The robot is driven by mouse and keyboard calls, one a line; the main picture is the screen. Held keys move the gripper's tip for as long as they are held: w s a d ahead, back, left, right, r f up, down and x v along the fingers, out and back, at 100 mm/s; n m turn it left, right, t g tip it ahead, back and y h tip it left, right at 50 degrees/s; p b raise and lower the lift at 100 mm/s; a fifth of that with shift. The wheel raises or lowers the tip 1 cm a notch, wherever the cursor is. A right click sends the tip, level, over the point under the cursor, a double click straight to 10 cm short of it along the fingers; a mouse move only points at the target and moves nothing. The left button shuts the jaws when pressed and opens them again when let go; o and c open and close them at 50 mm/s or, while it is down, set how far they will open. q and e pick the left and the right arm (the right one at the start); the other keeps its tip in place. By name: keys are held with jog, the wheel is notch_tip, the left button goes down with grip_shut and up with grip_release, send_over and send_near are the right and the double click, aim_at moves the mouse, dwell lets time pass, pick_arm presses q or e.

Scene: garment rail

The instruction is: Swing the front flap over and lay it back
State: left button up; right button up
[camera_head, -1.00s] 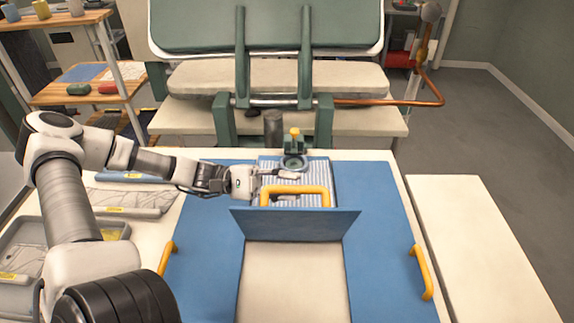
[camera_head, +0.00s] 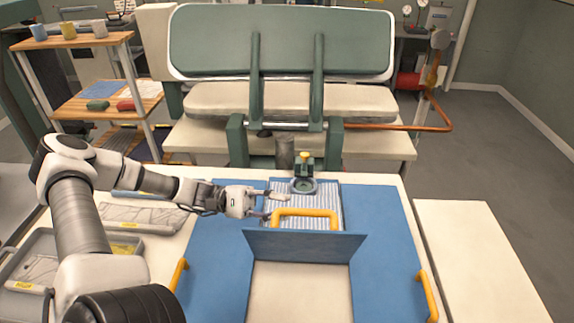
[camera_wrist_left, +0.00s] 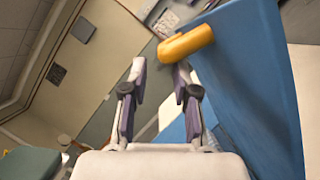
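The front flap (camera_head: 305,246) is a blue panel standing up from the folding board, its face towards me. Its yellow handle (camera_head: 306,212) shows above its top edge; flap and handle also show in the left wrist view (camera_wrist_left: 247,75). My left gripper (camera_head: 279,206) is just left of the handle, above the striped cloth (camera_head: 325,190). In the left wrist view its fingers (camera_wrist_left: 159,72) are apart with nothing between them, and the handle end (camera_wrist_left: 187,41) lies beyond the right fingertip. My right gripper is not in view.
Blue side panels (camera_head: 388,225) with yellow handles (camera_head: 427,296) lie flat on both sides. A green clamp-like fixture (camera_head: 304,178) stands at the cloth's far edge. A green press (camera_head: 280,45) stands behind. Grey trays (camera_head: 75,255) lie left; a bare white surface (camera_head: 470,255) is right.

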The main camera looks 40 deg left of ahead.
pick_arm(q)
jog(key=p+v, duration=0.1)
jog(key=v, duration=0.3)
jog(key=shift+a, duration=0.15)
dwell(0.7)
